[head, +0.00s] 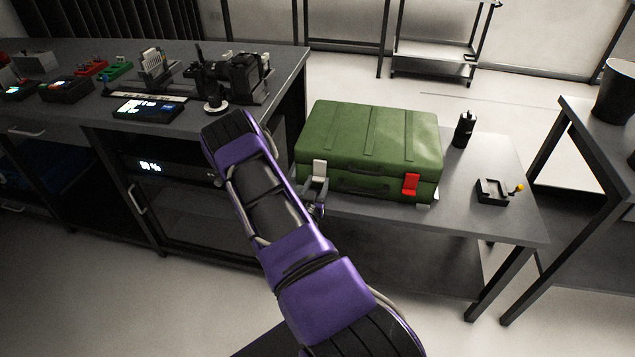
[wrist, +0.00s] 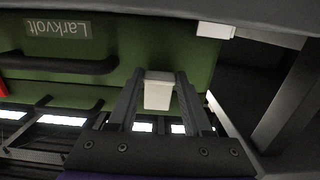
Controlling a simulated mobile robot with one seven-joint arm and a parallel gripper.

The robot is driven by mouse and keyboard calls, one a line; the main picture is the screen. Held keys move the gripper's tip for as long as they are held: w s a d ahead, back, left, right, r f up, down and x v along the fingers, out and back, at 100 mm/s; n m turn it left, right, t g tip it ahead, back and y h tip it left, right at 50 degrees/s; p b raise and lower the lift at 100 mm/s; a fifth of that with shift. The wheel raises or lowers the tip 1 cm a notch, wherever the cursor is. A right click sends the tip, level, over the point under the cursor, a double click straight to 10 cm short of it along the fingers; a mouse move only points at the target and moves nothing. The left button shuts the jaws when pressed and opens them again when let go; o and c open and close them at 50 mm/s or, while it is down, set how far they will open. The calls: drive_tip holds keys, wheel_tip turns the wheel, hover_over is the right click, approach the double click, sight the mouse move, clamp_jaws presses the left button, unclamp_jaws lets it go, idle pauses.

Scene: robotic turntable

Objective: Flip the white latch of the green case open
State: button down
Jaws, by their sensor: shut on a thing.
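The green case (head: 370,140) lies closed on the grey table, its front with a dark handle facing my arm. The white latch (head: 319,168) is at the left of that front, and a red latch (head: 411,184) is at the right. The red latch is barely visible at the left edge.
A black bottle-like object (head: 464,129) and a small black device with a yellow knob (head: 492,191) stand right of the case. A workbench (head: 195,112) with equipment is at the left. Another table with a dark bin (head: 614,92) is at the right.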

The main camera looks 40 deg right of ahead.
sight(318, 180)
drive_tip(key=r+g+y+p, duration=0.1)
drive_tip(key=s+a+r+g+y+p, duration=0.1)
drive_tip(key=p, duration=0.1)
drive_tip(key=g+y+p, duration=0.1)
drive_tip(key=a+r+g+y+p, duration=0.1)
drive_tip(key=p, duration=0.1)
drive_tip(key=shift+s+r+y, duration=0.3)
drive_tip(key=shift+s+y, duration=0.05)
drive_tip(key=shift+y, duration=0.05)
drive_tip(key=shift+s+a+r+g+y+p, duration=0.1)
drive_tip(key=shift+r+g+y+p, duration=0.45)
drive_tip(key=shift+g+y, duration=0.4)
drive_tip(key=shift+w+a+r+g+y+p, duration=0.1)
drive_tip(key=shift+r+g+y+p, duration=0.3)
drive_tip(key=shift+r+g+y, duration=0.5)
drive_tip(key=shift+s+r+g+y+p, duration=0.1)
drive_tip(key=shift+r+g+y+p, duration=0.35)
drive_tip(key=shift+g+y, duration=0.5)
drive_tip(key=shift+c, duration=1.6)
unclamp_jaws()
drive_tip(key=shift+r, duration=0.1)
